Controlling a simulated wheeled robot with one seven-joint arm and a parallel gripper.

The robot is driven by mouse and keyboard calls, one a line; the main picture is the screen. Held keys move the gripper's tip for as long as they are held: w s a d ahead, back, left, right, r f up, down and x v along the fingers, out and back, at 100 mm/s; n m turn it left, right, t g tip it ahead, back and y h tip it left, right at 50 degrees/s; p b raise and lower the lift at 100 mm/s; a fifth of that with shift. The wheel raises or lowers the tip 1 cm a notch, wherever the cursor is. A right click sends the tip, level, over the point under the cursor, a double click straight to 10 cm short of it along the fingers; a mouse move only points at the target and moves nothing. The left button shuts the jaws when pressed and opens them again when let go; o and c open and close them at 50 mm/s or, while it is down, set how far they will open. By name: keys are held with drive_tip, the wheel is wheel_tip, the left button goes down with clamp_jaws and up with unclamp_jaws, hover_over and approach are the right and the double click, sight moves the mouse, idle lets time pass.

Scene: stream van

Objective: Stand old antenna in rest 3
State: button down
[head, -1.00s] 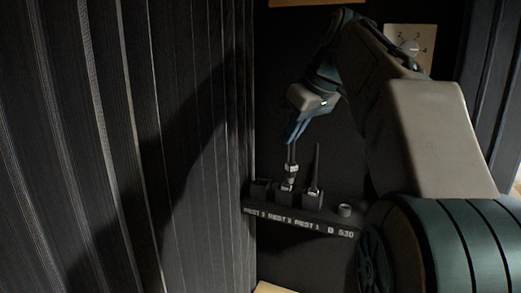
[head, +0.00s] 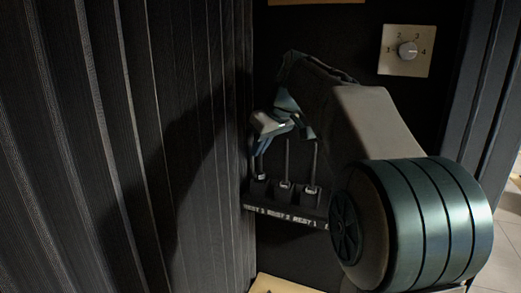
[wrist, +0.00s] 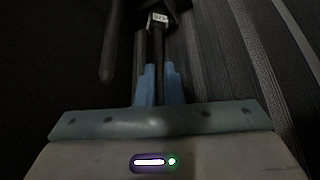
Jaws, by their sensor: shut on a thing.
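The old antenna (head: 254,163) is a thin dark rod with a pale-marked base. My gripper (head: 259,147) is shut on its upper part, from above. The antenna stands nearly upright at rest 3 (head: 258,189), the leftmost socket of the dark rack. Its foot appears to be in the socket; how deep it sits I cannot tell. In the wrist view the blue fingers (wrist: 158,88) close around the rod (wrist: 157,48), with its pale label (wrist: 158,18) beyond them.
Similar antennas stand in rest 2 (head: 287,160) and rest 1 (head: 314,168), close to the right. A dark ribbed wall (head: 190,150) is close on the left. A numbered dial (head: 407,49) is on the back wall. My arm hides the rack's right end.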

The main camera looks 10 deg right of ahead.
drive_tip(key=shift+f, duration=0.55)
drive_tip(key=shift+f, duration=0.2)
drive_tip(key=c, duration=1.6)
unclamp_jaws()
drive_tip(key=shift+o, duration=0.2)
drive_tip(key=shift+r, duration=0.1)
drive_tip(key=shift+r, duration=0.1)
